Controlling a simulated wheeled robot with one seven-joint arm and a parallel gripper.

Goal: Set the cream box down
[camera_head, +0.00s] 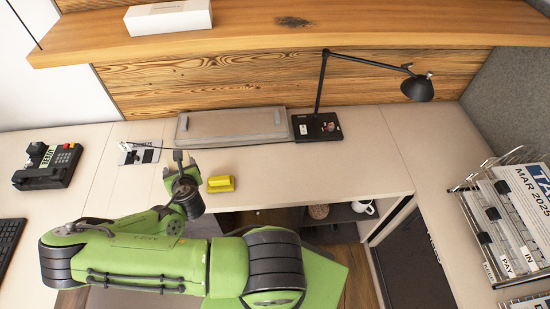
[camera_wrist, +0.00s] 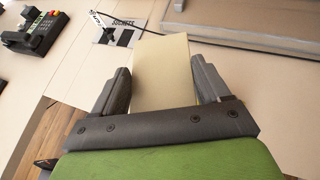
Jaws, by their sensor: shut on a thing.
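The cream box (camera_wrist: 163,72) is a plain pale block between the two dark fingers of my gripper (camera_wrist: 160,78) in the wrist view. The fingers are shut on its sides, and its far end reaches past the fingertips. In the head view my gripper (camera_head: 180,163) is over the left-middle part of the pale desk (camera_head: 290,172). There the box is hard to make out against the desk and partly hidden by my gripper. I cannot tell whether its underside touches the desk.
A yellow block (camera_head: 221,184) lies just right of my gripper. A desk socket panel (camera_head: 139,153) is to the left, with a phone (camera_head: 48,166) farther left. A grey flat case (camera_head: 230,126) and a black lamp (camera_head: 317,126) stand behind. The desk right of the yellow block is clear.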

